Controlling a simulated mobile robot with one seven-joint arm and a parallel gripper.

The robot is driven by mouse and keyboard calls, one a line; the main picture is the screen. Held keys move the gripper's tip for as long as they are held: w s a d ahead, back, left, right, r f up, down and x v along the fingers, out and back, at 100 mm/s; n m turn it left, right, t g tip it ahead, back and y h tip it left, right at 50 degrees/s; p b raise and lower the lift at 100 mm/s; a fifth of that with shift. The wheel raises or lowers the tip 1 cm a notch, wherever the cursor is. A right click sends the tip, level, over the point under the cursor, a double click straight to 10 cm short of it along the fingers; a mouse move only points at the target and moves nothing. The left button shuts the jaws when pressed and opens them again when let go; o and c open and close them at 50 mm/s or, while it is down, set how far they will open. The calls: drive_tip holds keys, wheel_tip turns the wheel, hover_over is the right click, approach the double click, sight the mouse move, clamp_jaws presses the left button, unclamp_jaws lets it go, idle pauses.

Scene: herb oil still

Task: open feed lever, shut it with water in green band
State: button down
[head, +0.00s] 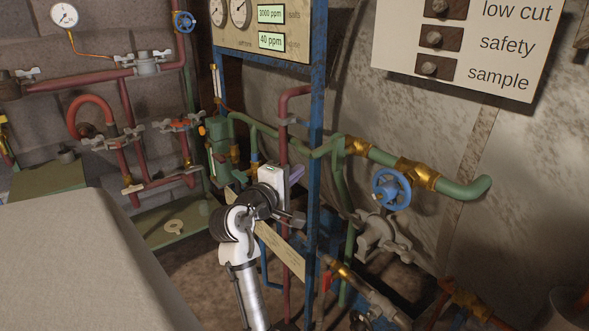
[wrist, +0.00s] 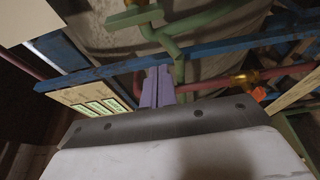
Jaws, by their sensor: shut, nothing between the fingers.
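My gripper (head: 297,175) is shut and empty in front of the blue frame, among green and dark red pipes. Its lilac fingers (wrist: 158,87) are together in the wrist view, in front of a blue bar and green pipes. A small orange handle (head: 202,130) sits left of the gripper, by a green vessel. An orange handle (wrist: 258,94) beside a brass fitting shows right of the fingers in the wrist view, apart from them. A narrow upright gauge tube (head: 215,80) stands above the green vessel. I cannot tell which handle is the feed lever. Water level and green band cannot be made out.
A blue handwheel (head: 391,188) on the green pipe is right of my gripper. The blue frame post (head: 317,120) stands close by. A meter panel (head: 262,30) is above. A red handle (head: 327,280) is low down. A grey block (head: 80,260) fills the lower left.

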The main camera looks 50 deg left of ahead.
sight(335, 167)
drive_tip(key=w+d+p, duration=0.2)
drive_tip(key=w+p, duration=0.1)
drive_tip(key=w, duration=0.5)
drive_tip(key=shift+p, duration=0.35)
drive_tip(key=shift+w, duration=0.1)
drive_tip(key=shift+d+p, duration=1.1)
drive_tip(key=shift+p, duration=0.6)
idle(0.4)
drive_tip(key=shift+f, duration=0.15)
idle(0.3)
